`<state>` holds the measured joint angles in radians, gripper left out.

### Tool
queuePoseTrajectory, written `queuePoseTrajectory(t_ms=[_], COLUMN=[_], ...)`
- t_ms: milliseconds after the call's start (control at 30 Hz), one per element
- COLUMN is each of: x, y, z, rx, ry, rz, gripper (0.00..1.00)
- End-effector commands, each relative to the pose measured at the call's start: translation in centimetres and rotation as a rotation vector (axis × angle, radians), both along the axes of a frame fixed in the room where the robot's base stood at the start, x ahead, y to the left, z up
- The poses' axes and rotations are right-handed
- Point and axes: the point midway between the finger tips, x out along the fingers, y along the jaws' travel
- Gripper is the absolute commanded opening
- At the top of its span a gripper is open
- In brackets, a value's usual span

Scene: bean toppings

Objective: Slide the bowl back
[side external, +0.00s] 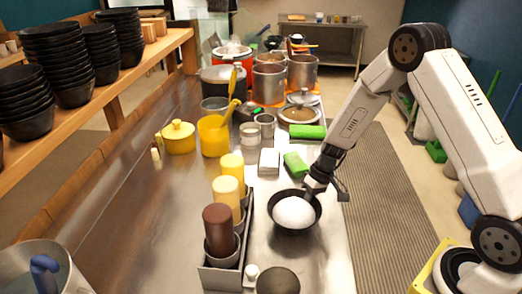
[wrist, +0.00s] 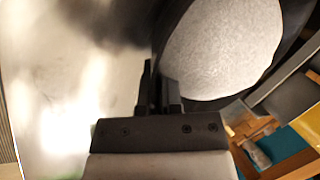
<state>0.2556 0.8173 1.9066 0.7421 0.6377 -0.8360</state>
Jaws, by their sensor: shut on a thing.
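A black bowl (side external: 273,218) with a rounded white mound of food (side external: 294,212) in it sits on the steel counter, near its right edge. My gripper (side external: 313,188) is at the bowl's upper right rim in the side view. In the wrist view, my gripper (wrist: 160,95) has its fingers closed together on the rim of the bowl (wrist: 172,45). The white mound (wrist: 222,50) fills much of the bowl there. The exact contact between the fingertips and the rim is partly hidden.
A metal rack (side external: 222,279) with brown and yellow bottles stands left of the bowl. A dark round container (side external: 278,281) is in front. Green blocks (side external: 296,164) and a white container (side external: 269,160) lie behind. Black bowls are stacked on a wooden shelf (side external: 150,52) at left.

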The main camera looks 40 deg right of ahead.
Motion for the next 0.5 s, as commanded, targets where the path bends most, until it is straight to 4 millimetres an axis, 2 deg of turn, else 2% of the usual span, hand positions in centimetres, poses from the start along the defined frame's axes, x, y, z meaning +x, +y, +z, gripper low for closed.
queuePoseTrajectory(t_ms=[500], x=[3.4], y=[-2.8], z=[-0.1], rx=[-0.003], ry=[-0.001], rz=[-0.002], gripper=[0.00])
